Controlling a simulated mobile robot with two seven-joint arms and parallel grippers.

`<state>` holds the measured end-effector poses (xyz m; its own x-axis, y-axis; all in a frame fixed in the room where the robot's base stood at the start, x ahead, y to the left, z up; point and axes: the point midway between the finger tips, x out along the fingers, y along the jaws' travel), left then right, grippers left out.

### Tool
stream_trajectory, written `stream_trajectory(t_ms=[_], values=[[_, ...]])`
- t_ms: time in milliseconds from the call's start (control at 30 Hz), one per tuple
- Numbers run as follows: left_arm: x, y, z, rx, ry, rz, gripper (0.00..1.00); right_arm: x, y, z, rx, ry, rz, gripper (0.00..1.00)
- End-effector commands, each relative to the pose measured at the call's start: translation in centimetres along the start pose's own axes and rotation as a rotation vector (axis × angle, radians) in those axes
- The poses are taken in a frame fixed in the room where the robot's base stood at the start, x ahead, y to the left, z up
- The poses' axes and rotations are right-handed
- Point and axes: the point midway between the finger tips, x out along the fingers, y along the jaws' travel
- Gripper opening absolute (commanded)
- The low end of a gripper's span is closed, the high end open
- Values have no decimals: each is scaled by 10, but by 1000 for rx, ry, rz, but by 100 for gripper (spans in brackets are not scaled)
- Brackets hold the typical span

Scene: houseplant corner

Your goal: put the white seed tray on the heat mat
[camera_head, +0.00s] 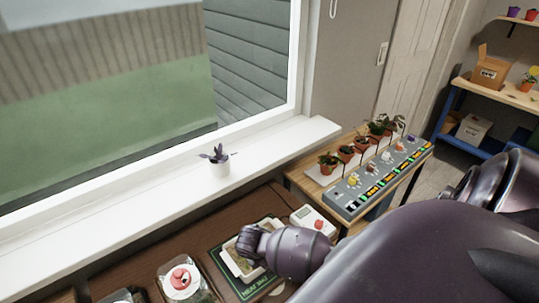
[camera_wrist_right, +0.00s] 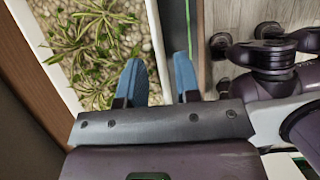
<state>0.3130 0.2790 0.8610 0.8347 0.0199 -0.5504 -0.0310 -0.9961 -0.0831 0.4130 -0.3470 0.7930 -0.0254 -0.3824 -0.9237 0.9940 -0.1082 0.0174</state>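The white seed tray (camera_head: 229,262) holds green seedlings in pale gravel and lies within the outline of the dark heat mat (camera_head: 255,290) with its green border. I cannot tell whether it rests fully on the mat. My right gripper (camera_head: 246,240) is over the tray's side and hides part of it in the head view. In the right wrist view the seed tray (camera_wrist_right: 152,35) has its white wall between the two blue fingertips (camera_wrist_right: 158,78), one inside and one outside. The fingers are apart. The mat's edge (camera_wrist_right: 188,25) runs beside that wall. My left gripper is out of view.
A white box with a red knob (camera_head: 313,220) sits at the mat's right. A plate with a red item (camera_head: 181,279) lies to the left. A potted purple plant (camera_head: 219,164) stands on the windowsill. A side table (camera_head: 300,178) with several pots stands at right.

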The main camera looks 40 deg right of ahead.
Motion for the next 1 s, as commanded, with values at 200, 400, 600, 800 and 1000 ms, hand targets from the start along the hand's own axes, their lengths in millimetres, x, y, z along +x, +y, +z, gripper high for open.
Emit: stream_trajectory(t_ms=[200,400,600,800,1000], values=[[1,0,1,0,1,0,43,-30,1,0,0,2,5,30],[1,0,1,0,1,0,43,-70,0,0,-1,1,4,30],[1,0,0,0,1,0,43,-101,1,0,0,1,3,30],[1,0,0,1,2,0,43,-115,0,-1,2,4,2,30],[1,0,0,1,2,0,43,-102,-12,-21,123,117,60,30]])
